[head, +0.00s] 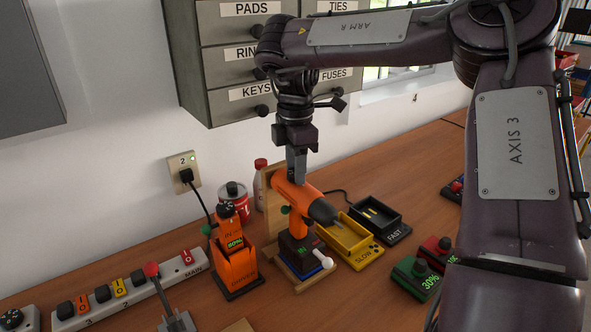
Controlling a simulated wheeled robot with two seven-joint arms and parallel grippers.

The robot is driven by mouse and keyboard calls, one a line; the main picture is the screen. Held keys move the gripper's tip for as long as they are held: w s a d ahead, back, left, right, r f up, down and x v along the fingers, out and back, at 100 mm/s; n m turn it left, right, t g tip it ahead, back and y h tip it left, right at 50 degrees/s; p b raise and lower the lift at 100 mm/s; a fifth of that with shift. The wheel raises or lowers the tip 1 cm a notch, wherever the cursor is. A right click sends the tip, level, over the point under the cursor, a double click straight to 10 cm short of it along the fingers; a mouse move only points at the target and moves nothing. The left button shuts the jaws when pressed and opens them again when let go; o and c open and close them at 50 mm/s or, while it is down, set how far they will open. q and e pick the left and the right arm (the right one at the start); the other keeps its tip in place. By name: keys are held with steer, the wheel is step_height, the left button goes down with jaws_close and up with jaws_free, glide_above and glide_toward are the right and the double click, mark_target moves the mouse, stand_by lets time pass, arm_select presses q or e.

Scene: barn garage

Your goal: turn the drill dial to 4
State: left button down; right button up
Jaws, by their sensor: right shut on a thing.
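An orange drill (284,190) with a dark chuck (322,211) pointing right stands upright on a wooden stand (302,283). Its dark base shows a green "IN". My right gripper (297,172) reaches straight down from above onto the top of the drill's orange body. It is shut on the drill there; the fingertips hide the part they hold. The dial and its numbers cannot be made out.
An orange driver (237,268) stands left of the drill. A yellow "SLOW" charger (346,240) and a black "FAST" charger (376,217) lie right. Green (414,279) and red batteries (436,252) lie right. Drawers (228,62) hang behind.

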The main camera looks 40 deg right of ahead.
steer(key=shift+m+b, duration=0.3)
steer(key=shift+m, duration=0.7)
steer(key=o, duration=1)
